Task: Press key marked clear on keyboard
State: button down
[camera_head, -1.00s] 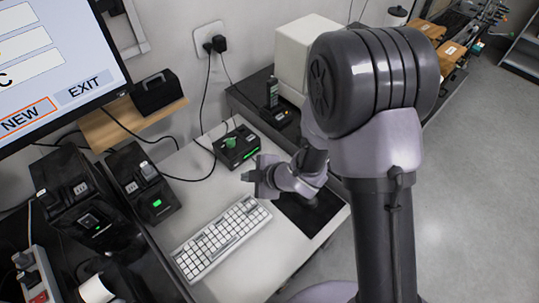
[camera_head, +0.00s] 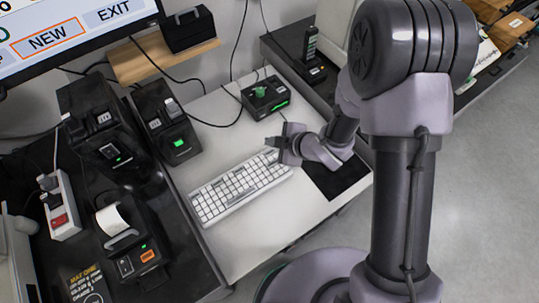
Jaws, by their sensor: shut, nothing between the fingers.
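The white keyboard (camera_head: 238,188) lies at a slant on the white table (camera_head: 235,250), in the middle of the head view. Its key markings are too small to read, so I cannot tell which key is marked clear. My gripper (camera_head: 277,144) is shut and empty, at the keyboard's far right end. It hides part of that end; whether it touches the keyboard I cannot tell.
A black mouse mat (camera_head: 340,180) lies right of the keyboard. Black devices (camera_head: 176,142) with green lights stand left and behind, including a box with a green knob (camera_head: 265,98). A monitor (camera_head: 70,35) showing NEW and EXIT hangs upper left. A label printer (camera_head: 130,240) stands lower left.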

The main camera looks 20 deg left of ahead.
aim_at(272, 155)
jog(key=shift+f+b, duration=1.15)
jog(key=shift+f, duration=0.45)
dwell(0.7)
jog(key=shift+f+b, duration=0.45)
jog(key=shift+b, duration=0.05)
jog(key=shift+f+b, duration=0.35)
jog(key=shift+b, duration=0.05)
dwell(0.3)
jog(key=shift+r, duration=0.1)
jog(key=shift+r+p, duration=0.55)
jog(key=shift+r, duration=0.15)
notch_tip(272, 155, up, 5)
jog(key=p, duration=0.3)
jog(key=shift+p, duration=0.4)
